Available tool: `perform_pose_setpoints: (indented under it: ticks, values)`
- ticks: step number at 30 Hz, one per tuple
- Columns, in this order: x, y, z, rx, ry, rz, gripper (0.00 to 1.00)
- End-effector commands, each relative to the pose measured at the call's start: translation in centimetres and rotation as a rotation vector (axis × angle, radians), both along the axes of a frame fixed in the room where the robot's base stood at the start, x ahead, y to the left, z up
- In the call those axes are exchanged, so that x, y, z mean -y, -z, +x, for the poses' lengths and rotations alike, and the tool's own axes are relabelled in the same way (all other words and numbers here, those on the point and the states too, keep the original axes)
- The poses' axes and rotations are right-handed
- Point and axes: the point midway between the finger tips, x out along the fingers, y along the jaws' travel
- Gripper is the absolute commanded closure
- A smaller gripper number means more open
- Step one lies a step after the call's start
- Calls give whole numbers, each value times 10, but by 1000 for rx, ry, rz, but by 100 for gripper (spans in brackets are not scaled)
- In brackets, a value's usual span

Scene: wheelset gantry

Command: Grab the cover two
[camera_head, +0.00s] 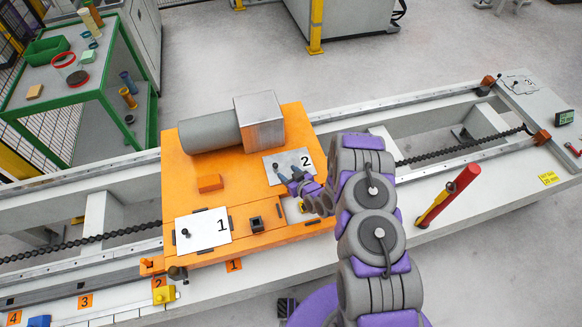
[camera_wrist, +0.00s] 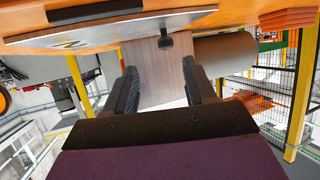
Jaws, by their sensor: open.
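Cover two (camera_head: 288,162) is a white plate marked 2 with a dark knob (camera_head: 276,167), lying on the orange gantry carriage (camera_head: 189,170). In the wrist view, which looks upside down, cover two (camera_wrist: 110,28) spans the top left and its dark knob (camera_wrist: 176,42) juts from it, just beyond my fingertips. My gripper (camera_head: 286,180) is at the near edge of cover two, low and close to the knob. In the wrist view my gripper (camera_wrist: 161,70) is open, with nothing between its two dark fingers. I cannot tell the exact gap to the knob.
Cover one (camera_head: 203,232), a white plate with a knob, lies at the carriage's near left. A grey cylinder and block (camera_head: 259,121) stand behind cover two. A green-framed table (camera_head: 75,97) stands at the upper left.

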Motion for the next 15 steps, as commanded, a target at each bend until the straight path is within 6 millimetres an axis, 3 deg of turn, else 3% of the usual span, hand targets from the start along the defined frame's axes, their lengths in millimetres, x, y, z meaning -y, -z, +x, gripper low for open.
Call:
perform_pose_setpoints:
  ticks: [8,15]
  values:
    - [-12,8,15,1,0,0,45]
    - [-25,20,41,2,-2,6,45]
